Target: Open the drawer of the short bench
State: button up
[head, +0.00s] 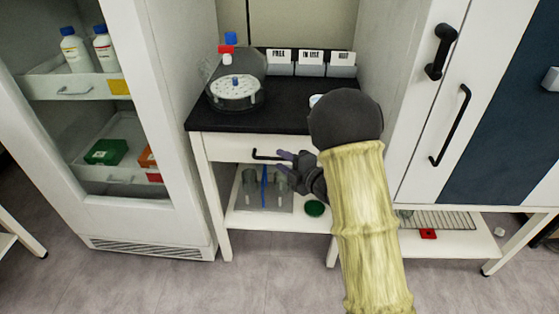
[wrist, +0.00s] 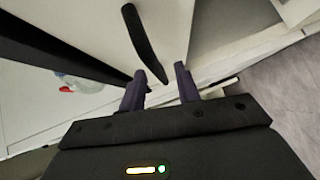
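The short bench (head: 226,122) has a black top and white legs. Its white drawer (head: 228,148) looks closed, with a black bar handle (head: 268,154) on the front. My gripper (head: 282,161) is at the right end of this handle, partly hidden by my arm. In the wrist view the handle (wrist: 142,38) slants down, and its lower end shows between the two dark fingertips of my gripper (wrist: 161,71). The fingers are apart, with visible gaps to the handle. Whether either finger touches it cannot be told.
A glass-lidded apparatus (head: 236,92) and labelled bins (head: 310,63) stand on the bench top. The lower shelf holds cylinders (head: 250,182) and a green lid (head: 314,208). A white open-fronted cabinet (head: 175,130) stands close left; a tall cabinet (head: 410,100) stands right.

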jog(key=shift+x, duration=1.05)
jog(key=shift+c, duration=0.4)
grip_shut()
